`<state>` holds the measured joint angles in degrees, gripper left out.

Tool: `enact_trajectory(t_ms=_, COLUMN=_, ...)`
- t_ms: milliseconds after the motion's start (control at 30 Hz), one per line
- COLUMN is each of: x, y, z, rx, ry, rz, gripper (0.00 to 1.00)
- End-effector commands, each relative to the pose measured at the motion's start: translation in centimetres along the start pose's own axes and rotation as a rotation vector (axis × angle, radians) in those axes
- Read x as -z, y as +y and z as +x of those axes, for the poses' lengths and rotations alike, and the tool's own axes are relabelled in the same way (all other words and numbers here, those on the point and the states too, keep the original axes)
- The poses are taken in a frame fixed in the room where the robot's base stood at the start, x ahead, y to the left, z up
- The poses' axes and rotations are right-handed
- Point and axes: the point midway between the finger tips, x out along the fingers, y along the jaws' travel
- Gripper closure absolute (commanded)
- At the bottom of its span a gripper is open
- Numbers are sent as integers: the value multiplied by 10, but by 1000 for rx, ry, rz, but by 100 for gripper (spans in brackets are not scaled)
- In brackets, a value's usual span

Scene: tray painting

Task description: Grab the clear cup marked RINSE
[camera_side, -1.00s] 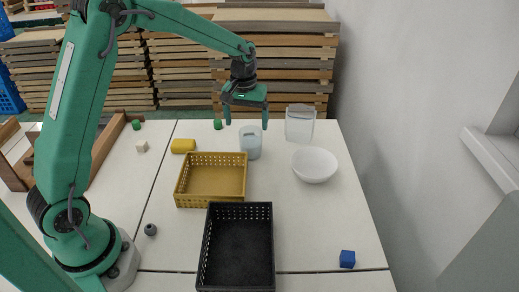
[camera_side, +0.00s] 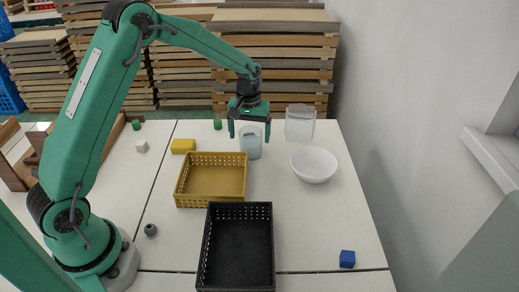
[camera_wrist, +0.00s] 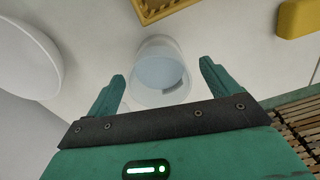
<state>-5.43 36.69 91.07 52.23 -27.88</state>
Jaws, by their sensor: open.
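A pale, see-through cup (camera_side: 251,149) stands upright on the table behind the yellow basket. It also shows in the wrist view (camera_wrist: 158,46), with its round opening facing the camera. No RINSE marking can be read on it. My gripper (camera_side: 249,136) is open and points down at the cup, with a finger on each side of its upper part in the side view. In the wrist view the cup shows between and just beyond the fingertips. I cannot tell whether either finger touches it. A taller clear container (camera_side: 300,128) stands to the right, with no readable marking.
A white bowl (camera_side: 314,165) stands right of the cup. The yellow basket (camera_side: 182,188) and black basket (camera_side: 207,245) are nearer. A yellow block (camera_side: 183,146) and green block (camera_side: 218,124) lie left.

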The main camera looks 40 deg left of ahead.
Motion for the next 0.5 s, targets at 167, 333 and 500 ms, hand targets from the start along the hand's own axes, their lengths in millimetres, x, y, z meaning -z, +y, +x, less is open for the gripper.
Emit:
enact_trajectory(t_ms=167, x=0, y=0, z=6, rx=1, ry=-1, rz=0, gripper=12)
enact_trajectory(t_ms=333, x=0, y=2, z=22, rx=1, ry=-2, rz=1, gripper=12)
enact_trajectory(t_ms=500, x=0, y=2, z=42, rx=1, ry=-2, rz=0, gripper=12)
